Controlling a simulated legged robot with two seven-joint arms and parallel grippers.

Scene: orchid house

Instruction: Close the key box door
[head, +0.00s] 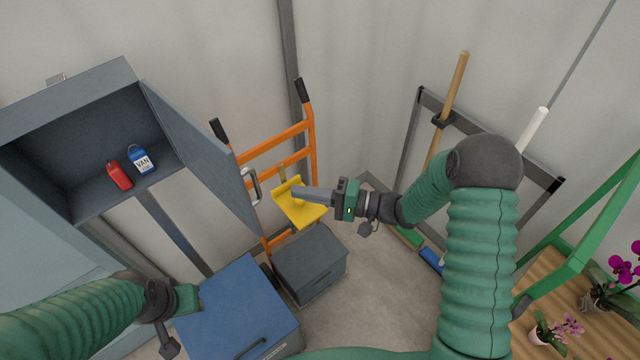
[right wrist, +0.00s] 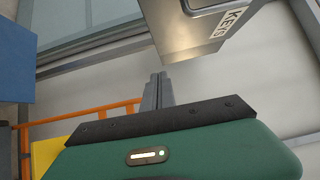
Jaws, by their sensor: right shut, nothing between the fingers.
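The grey key box (head: 62,108) is on the wall at the left of the head view. Its door (head: 205,150) stands wide open, hinged on the box's right side, with a metal handle (head: 251,187) on its outer face. In the right wrist view the door (right wrist: 195,38) shows at the top with a KEYS label. My right gripper (head: 296,193) is shut and empty, to the right of the handle and apart from it in the picture. My left gripper (head: 190,298) is low at the left; its fingers are not clear.
A red tag (head: 119,175) and a blue VAN tag (head: 141,159) are inside the box. An orange hand truck (head: 312,150) with a yellow part (head: 306,212) stands behind my right gripper. A blue box (head: 235,310) and a dark grey box (head: 312,265) stand below.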

